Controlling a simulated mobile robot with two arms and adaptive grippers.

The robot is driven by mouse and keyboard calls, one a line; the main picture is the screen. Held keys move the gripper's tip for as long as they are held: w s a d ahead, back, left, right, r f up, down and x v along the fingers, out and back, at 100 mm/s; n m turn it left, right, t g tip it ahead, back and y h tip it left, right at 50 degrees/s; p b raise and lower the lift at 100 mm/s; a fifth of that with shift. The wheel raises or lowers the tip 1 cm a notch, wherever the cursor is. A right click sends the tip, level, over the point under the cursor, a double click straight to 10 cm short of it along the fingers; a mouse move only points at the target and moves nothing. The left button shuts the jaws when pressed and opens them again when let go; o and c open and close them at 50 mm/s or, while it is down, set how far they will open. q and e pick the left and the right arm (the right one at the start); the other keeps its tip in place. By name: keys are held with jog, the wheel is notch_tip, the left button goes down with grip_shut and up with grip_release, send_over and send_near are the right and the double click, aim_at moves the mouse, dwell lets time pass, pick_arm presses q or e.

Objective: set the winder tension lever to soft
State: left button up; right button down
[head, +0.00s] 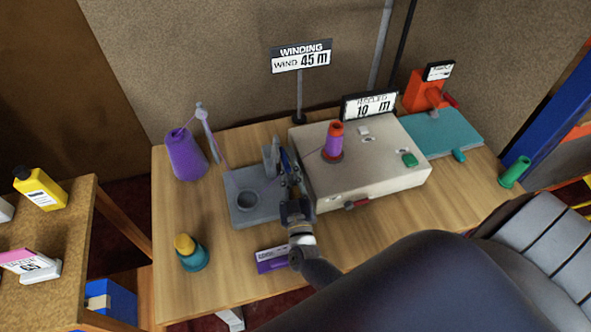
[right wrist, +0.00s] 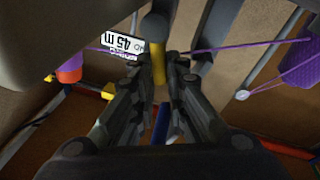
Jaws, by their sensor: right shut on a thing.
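My right gripper (head: 286,160) is at those posts, beside the box's left edge. In the right wrist view its fingers (right wrist: 160,78) are closed around a slim yellow rod-like part (right wrist: 158,62), which looks like the lever. The head view hides this part behind the gripper. Any soft marking cannot be read. My left gripper is not in view.
A purple yarn cone (head: 186,155) stands at back left; its thread runs past a guide post (head: 207,130). A purple box (head: 271,259) and a teal-yellow pot (head: 190,253) sit in front.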

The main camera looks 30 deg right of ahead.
jog(key=shift+w+a+f+n+t+y, duration=0.1)
jog(key=shift+a+f+n+t+y, duration=0.2)
jog(key=shift+n, duration=0.75)
jog(key=shift+a+f+n+t+y, duration=0.1)
jog(key=shift+a+f+n+y, duration=0.2)
jog(key=shift+n, duration=0.75)
jog(key=shift+a, duration=0.1)
jog(key=c, duration=1.9)
grip_release()
jog(key=shift+r, duration=0.1)
jog(key=r+v, duration=0.3)
jog(key=v, duration=1)
jog(key=shift+s, duration=0.3)
jog(key=shift+a+f, duration=0.1)
jog(key=shift+f, duration=0.15)
